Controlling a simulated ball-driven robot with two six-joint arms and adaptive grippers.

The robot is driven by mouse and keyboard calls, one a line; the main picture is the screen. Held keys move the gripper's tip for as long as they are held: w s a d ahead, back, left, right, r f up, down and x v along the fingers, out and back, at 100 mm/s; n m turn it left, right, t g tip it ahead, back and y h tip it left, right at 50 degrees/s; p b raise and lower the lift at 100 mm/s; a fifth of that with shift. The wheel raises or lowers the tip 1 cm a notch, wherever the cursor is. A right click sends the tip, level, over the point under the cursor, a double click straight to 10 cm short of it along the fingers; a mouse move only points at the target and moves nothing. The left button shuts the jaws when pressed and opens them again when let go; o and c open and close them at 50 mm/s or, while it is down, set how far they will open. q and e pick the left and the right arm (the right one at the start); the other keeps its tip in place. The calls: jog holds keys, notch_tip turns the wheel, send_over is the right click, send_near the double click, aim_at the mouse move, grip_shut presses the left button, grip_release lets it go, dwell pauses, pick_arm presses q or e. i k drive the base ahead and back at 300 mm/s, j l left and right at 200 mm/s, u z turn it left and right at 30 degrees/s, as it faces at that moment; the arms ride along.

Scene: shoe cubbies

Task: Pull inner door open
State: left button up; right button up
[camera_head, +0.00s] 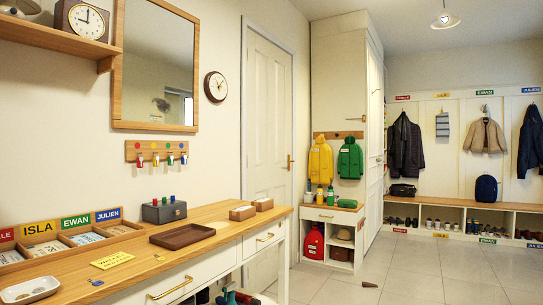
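A white panelled door (268,115) stands in the left wall, beyond the long console table. I take it to be the inner door. It looks shut in its white frame. Its brass lever handle (290,162) is on the right side of the door, pointing out into the room. The lower part of the door is hidden behind the table. Neither of my grippers is in view.
The wooden-topped console table (225,237) runs along the left wall, partly in front of the door. A brown wedge-shaped object (369,284) lies on the tiled floor (425,275), otherwise largely clear. A tall cupboard (340,90) and cubby bench (460,204) stand beyond.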

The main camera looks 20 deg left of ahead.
aim_at(269, 120)
jog(key=i+u, duration=0.15)
jog(key=i, duration=0.25)
jog(key=i+z, duration=0.1)
jog(key=i, duration=0.7)
jog(key=i+z, duration=0.1)
jog(key=i, duration=0.7)
jog(key=i+j+z, duration=0.1)
jog(key=i, duration=0.7)
jog(key=i+u, duration=0.15)
jog(key=i, duration=0.35)
jog(key=i+l+u, duration=0.15)
jog(key=i, duration=0.4)
jog(key=i+u, duration=0.15)
jog(key=i, duration=0.35)
jog(key=i+l+u, duration=0.15)
jog(key=i, duration=0.35)
jog(key=l, duration=0.1)
